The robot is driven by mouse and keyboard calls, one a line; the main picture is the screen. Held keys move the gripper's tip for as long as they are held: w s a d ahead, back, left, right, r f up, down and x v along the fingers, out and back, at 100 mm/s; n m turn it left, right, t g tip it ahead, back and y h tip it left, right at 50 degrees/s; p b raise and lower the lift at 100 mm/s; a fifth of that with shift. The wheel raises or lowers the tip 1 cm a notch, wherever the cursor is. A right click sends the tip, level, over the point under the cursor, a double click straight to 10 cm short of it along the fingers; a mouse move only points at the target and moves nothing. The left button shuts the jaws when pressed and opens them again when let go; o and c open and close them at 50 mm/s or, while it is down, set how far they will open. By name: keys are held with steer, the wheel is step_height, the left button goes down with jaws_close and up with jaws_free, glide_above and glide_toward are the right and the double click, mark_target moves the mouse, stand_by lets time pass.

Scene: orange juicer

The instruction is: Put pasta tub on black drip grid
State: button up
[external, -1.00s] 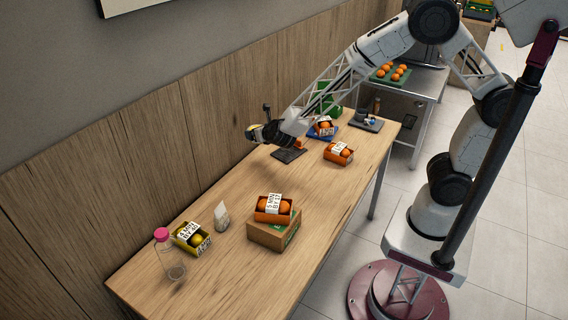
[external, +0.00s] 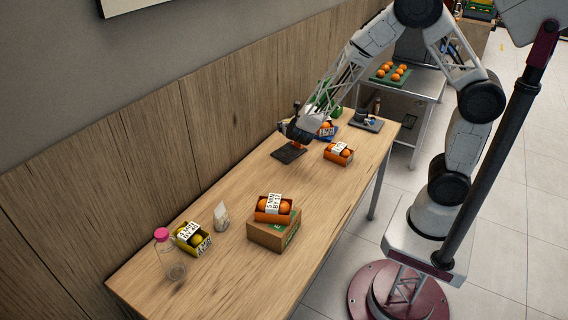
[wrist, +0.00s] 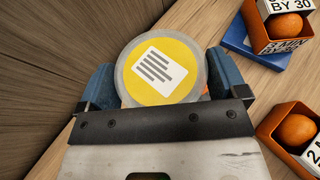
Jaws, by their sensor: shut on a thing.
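The pasta tub (wrist: 160,70) is round with a yellow lid and a white printed label. In the wrist view it sits between the two blue fingers of my gripper (wrist: 157,88), which is shut on it. The black drip grid (external: 287,154) is a dark flat rectangle on the table near the wall. In the external view my gripper (external: 294,134) is low, just above the grid's far edge. The tub is mostly hidden there, so I cannot tell whether it touches the grid. The wrist view hides the grid.
An orange crate of fruit (external: 338,154) stands right of the grid. Another crate sits on a blue base (wrist: 240,40). Nearer are a crate on a cardboard box (external: 266,235), a yellow crate (external: 191,238) and a pink-capped bottle (external: 170,263). The table middle is clear.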

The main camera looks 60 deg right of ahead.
steer(key=shift+f, duration=0.1)
glide_above(289, 152)
steer(key=shift+f, duration=3)
steer(key=shift+s+f, duration=0.1)
steer(key=shift+f, duration=0.05)
steer(key=shift+f, duration=1.75)
steer(key=o, duration=0.7)
steer(key=shift+f, duration=0.15)
steer(key=shift+c, duration=0.2)
steer(key=v, duration=1.2)
